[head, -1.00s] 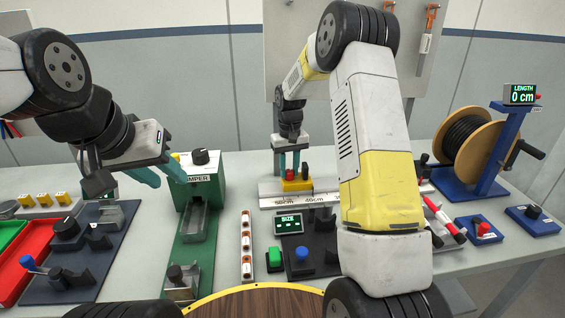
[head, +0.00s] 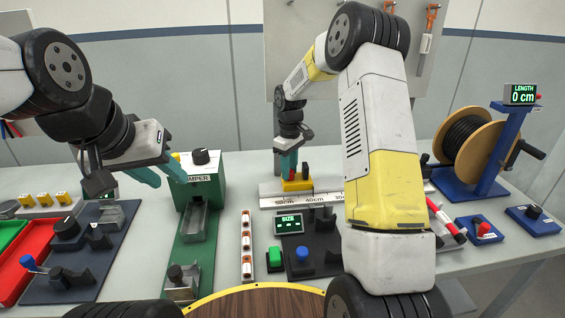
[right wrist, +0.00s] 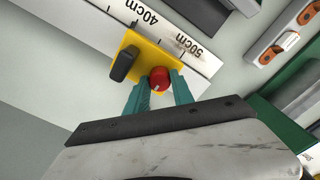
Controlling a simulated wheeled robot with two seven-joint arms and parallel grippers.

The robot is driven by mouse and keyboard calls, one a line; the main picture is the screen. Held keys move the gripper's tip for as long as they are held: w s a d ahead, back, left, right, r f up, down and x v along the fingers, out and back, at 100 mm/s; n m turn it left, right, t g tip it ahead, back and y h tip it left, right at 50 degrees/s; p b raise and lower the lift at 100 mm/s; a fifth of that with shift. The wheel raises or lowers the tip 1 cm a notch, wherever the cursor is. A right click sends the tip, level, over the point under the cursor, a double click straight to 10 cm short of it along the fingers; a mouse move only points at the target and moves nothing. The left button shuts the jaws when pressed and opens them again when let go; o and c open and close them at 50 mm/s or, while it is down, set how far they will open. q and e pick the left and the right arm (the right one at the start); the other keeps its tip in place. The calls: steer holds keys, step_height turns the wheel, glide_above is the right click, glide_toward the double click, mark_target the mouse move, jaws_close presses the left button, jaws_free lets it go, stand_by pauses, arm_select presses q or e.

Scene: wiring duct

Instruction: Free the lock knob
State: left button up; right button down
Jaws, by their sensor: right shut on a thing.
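A yellow stop block (head: 297,186) sits on the silver ruler rail (head: 330,197) at the back middle of the bench. In the right wrist view the block (right wrist: 137,47) carries a red knob (right wrist: 160,77) and a black handle (right wrist: 123,65). It lies between the 40cm and 50cm marks. My right gripper (head: 288,176) points down over the block. In the right wrist view its fingers (right wrist: 159,92) stand on both sides of the red knob, shut on it. My left gripper (head: 171,182) is open and empty near the green jumper station.
The green jumper station (head: 200,168) stands left of the rail. A dark size fixture (head: 318,262) with green and blue buttons is in front of the rail. A cable reel (head: 468,148) stands at the right. Red and green trays lie at far left.

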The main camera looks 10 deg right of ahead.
stand_by(0.4)
steer(key=c, duration=1.1)
jaws_free()
steer(key=shift+r, duration=3.95)
steer(key=shift+r, duration=0.1)
steer(key=s+d+r+m+t, duration=0.1)
steer(key=s+r+m+t, duration=0.2)
steer(key=s+r, duration=1.05)
steer(key=s+m+t, duration=0.1)
steer(key=s, duration=0.5)
steer(key=s+m+t+y, duration=0.1)
steer(key=s+m, duration=0.1)
steer(key=s, duration=0.4)
steer(key=s+m+t+y, duration=0.1)
steer(key=s+m, duration=0.1)
steer(key=s, duration=0.4)
steer(key=shift+s+d+r, duration=0.1)
steer(key=shift+s+r, duration=0.2)
